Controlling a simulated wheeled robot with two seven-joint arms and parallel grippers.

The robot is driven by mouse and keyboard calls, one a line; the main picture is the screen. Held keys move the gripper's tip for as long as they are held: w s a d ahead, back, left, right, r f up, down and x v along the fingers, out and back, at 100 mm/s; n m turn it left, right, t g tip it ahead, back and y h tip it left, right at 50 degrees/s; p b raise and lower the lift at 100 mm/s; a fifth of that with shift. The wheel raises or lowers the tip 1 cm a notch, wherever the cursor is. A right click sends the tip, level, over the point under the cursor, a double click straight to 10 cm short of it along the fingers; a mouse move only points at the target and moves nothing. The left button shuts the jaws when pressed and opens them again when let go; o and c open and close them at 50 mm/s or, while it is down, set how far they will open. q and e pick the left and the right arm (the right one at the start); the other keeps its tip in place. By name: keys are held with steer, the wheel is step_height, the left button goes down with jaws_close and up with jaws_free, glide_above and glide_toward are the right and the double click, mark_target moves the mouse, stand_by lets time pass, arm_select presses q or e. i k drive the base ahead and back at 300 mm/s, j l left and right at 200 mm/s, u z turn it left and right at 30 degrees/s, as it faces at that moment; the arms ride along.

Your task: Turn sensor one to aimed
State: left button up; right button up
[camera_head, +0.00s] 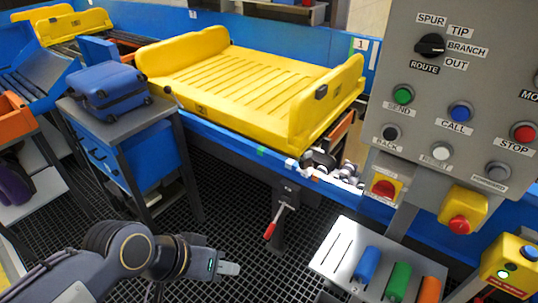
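My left gripper (228,268) is low in the head view, left of centre, over the dark floor grating and empty. It is seen side-on, so I cannot tell whether its fingers are apart. Small dark and silver devices (322,161) sit on the conveyor's near edge, right of the yellow tray (190,50). One of them may be sensor one, but no readable label marks it and its aim is unclear. The gripper is well below and left of these devices. My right gripper is not in view.
A grey control panel (425,110) with a knob and several buttons fills the right. A red-handled lever (279,221) hangs below the conveyor. A blue case (110,91) rests on a cabinet at left. A metal plate (337,247) with coloured cylinders is at lower right.

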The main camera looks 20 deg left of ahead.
mark_target(305, 163)
steer(key=u, duration=0.4)
steer(key=i+j+u, duration=0.1)
steer(key=i+j, duration=0.35)
steer(key=j, duration=0.2)
steer(key=i+j, duration=0.45)
steer(key=j, duration=0.15)
steer(key=j+u, duration=0.05)
